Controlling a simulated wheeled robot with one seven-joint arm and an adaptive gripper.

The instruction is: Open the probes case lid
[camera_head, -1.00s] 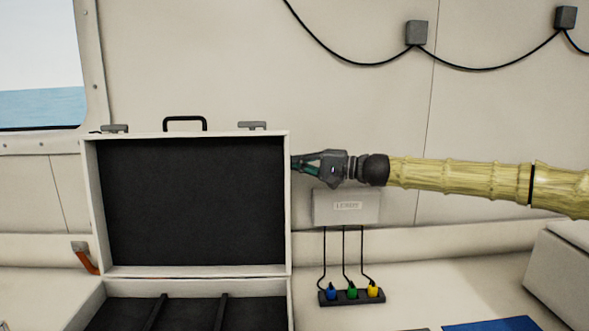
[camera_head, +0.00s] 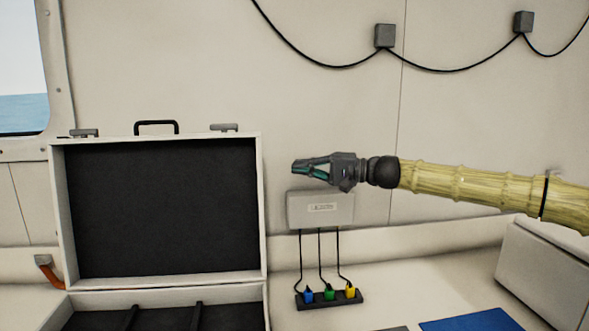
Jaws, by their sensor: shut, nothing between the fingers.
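The probes case lid (camera_head: 160,208) stands upright and open, its dark lining facing me. A black handle (camera_head: 157,122) and two grey latches sit along its top edge. The case base (camera_head: 235,296) lies below it, with dark dividers inside; its lower part is cut off by the picture edge. My gripper (camera_head: 294,168) is shut and empty. It is just right of the lid's right edge, apart from it, pointing left, above the wall box.
A pale wall box (camera_head: 320,208) hangs below my gripper, with three black cables running down to a black strip (camera_head: 328,300) with blue, green and yellow plugs. A blue sheet (camera_head: 470,321) and a pale block (camera_head: 556,270) lie at the right.

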